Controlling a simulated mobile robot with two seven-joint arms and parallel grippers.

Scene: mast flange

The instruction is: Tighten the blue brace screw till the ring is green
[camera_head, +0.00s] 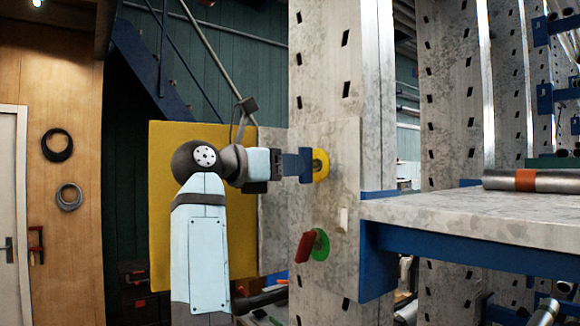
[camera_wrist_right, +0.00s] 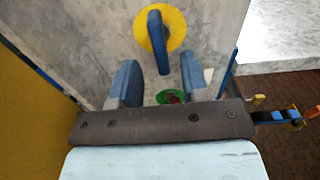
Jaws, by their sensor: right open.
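The blue brace screw (camera_wrist_right: 156,35) has a bar-shaped handle and stands out from a yellow ring (camera_wrist_right: 177,30) on the grey metal plate. The ring also shows in the head view (camera_head: 324,166), yellow, not green. My right gripper (camera_head: 306,165) is at the screw, its blue fingers pointing at the plate. In the right wrist view my right gripper (camera_wrist_right: 159,68) is open, with the handle's lower end between the fingers and a gap on each side. In the head view the handle is hard to tell from the fingers. My left gripper is not in view.
Below is a red handle (camera_head: 305,246) on a green ring (camera_head: 321,244). A grey shelf (camera_head: 470,208) with a blue edge juts out at right, bearing a metal cylinder (camera_head: 535,181) with an orange band. A yellow panel (camera_head: 165,210) stands behind my right arm.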

